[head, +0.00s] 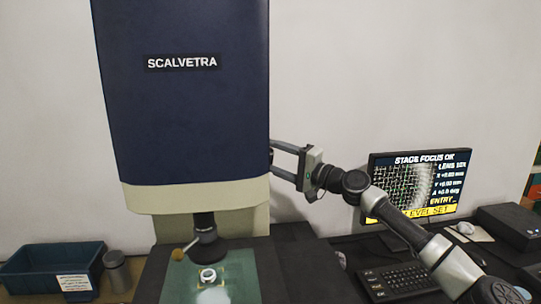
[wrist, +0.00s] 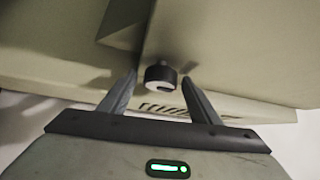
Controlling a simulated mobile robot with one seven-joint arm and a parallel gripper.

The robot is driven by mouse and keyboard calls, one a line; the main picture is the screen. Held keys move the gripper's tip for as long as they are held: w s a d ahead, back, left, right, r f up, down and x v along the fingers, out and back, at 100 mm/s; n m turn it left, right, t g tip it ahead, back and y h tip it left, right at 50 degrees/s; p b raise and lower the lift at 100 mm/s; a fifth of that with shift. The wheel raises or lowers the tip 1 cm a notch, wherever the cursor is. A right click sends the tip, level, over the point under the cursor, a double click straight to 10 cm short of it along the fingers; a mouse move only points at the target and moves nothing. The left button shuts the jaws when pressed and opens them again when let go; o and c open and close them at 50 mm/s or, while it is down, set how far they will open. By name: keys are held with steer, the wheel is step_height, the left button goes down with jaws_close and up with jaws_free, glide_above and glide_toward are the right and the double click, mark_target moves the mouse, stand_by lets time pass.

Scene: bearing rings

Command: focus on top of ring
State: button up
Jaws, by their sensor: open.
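A small pale ring (head: 208,275) lies on the lit glass stage (head: 238,268), under the dark lens (head: 206,240) of the blue and cream SCALVETRA machine (head: 185,105). My gripper (head: 274,160) is open at the right side of the machine's head. In the wrist view a dark round knob (wrist: 160,72) with a pale end face sits between the two spread fingertips. I see no finger clearly touching it. The monitor (head: 415,185) shows a grid with a grey blurry patch, "STAGE FOCUS OK", X and Y readouts and a yellow bar ending in "LEVEL SET".
A blue bin (head: 50,268) and a grey cylinder (head: 117,271) stand left of the stage. A small brass-coloured knob (head: 178,255) is beside the lens.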

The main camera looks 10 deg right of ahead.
steer(key=shift+w+a, duration=0.3)
steer(key=shift+c, duration=0.4)
steer(key=c, duration=1)
steer(key=shift+r, duration=0.1)
steer(key=shift+r+p, duration=0.1)
steer(key=shift+p, duration=0.3)
